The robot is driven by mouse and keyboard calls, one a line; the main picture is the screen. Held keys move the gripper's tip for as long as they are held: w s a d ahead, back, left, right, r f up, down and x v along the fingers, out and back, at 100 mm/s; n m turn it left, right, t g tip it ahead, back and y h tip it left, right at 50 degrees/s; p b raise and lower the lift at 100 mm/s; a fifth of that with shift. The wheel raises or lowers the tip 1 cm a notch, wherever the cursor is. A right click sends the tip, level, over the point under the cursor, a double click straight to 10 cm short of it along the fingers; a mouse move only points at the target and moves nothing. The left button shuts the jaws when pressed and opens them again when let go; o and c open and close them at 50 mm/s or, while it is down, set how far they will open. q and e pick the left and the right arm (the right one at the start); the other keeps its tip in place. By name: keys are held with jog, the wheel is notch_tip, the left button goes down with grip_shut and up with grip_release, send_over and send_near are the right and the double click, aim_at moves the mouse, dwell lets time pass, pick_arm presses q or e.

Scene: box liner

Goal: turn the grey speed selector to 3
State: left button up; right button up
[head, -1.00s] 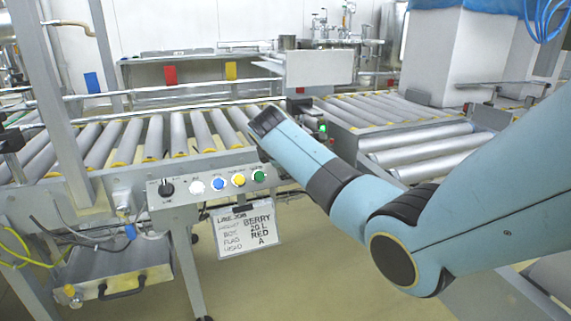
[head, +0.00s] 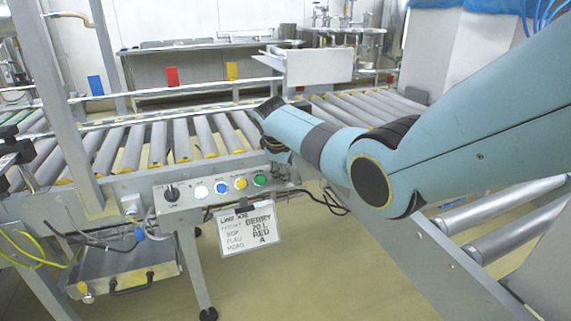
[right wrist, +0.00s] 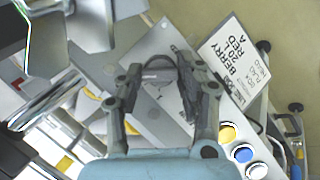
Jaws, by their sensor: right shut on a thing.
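The grey speed selector (right wrist: 160,72) shows in the right wrist view as a grey knob with a dark curved edge, on a light plate with a small mark that looks like a 1. My right gripper (right wrist: 160,88) has one finger on each side of it and is shut on it. The fingers hide part of the knob, and I cannot read its setting. In the head view my right gripper (head: 279,168) is at the right end of the control box, mostly behind my forearm, and the selector is hidden.
The control box carries a black knob (head: 171,192) and white, blue (head: 222,187), yellow and green buttons. A job card (head: 248,235) hangs below it. A roller conveyor (head: 170,140) runs behind. Cables lie right of the box; the floor (head: 320,265) in front looks clear.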

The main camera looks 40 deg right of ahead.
jog(key=shift+m, duration=0.5)
jog(key=o, duration=0.9)
jog(key=shift+r, duration=0.1)
jog(key=v, duration=1.1)
jog(key=shift+s+r, duration=0.15)
jog(key=shift+r, duration=0.25)
